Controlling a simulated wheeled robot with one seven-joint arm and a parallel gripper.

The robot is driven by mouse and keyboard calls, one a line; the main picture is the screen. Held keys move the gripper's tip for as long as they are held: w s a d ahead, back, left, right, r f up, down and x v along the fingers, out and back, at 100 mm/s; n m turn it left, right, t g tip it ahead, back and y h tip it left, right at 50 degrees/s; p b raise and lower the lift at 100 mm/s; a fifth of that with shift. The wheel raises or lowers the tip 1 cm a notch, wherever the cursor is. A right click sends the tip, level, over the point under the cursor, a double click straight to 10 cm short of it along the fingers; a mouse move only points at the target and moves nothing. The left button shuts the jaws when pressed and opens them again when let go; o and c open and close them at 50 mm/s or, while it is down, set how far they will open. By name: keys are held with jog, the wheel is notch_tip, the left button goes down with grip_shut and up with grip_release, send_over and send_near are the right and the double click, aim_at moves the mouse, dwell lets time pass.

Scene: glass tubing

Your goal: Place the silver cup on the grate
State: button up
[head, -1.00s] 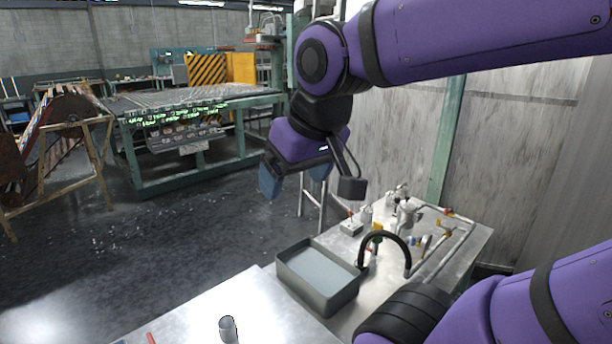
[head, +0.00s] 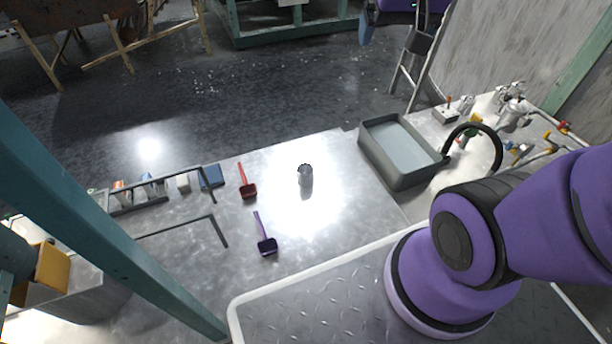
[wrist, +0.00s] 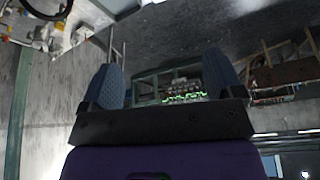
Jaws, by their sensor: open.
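The silver cup (head: 305,175) stands upright on the metal table in the head view, near a bright glare patch. It is small and grey with a dark opening. My gripper (wrist: 160,68) is open and empty in the wrist view, its two blue fingers wide apart. In the head view only its lower part shows at the top edge, over the floor and far from the cup. The cup does not show in the wrist view. I cannot make out a grate for certain; dark thin bars (head: 215,232) lie left of the cup.
A red scoop (head: 247,185) and a purple scoop (head: 266,243) lie left of the cup. A grey basin (head: 391,176) and a black curved faucet (head: 484,128) are at right. A teal post (head: 100,225) crosses the left.

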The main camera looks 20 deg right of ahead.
jog(key=w+d+f+m+g, duration=0.1)
jog(key=w+d+f+m, duration=0.3)
jog(key=w+f, duration=0.6)
jog(key=m+t+y, duration=0.5)
jog(key=m+y, duration=0.2)
jog(key=m, duration=1.5)
send_near(312, 172)
jog(key=w+f, duration=0.1)
jog(key=f, duration=0.1)
jog(key=x, duration=0.6)
jog(key=shift+a+r, duration=0.3)
jog(key=shift+r+x, duration=0.25)
jog(key=shift+x, duration=2.35)
jog(key=shift+w+a, duration=0.1)
jog(key=shift+a, duration=0.1)
jog(key=c, duration=1.1)
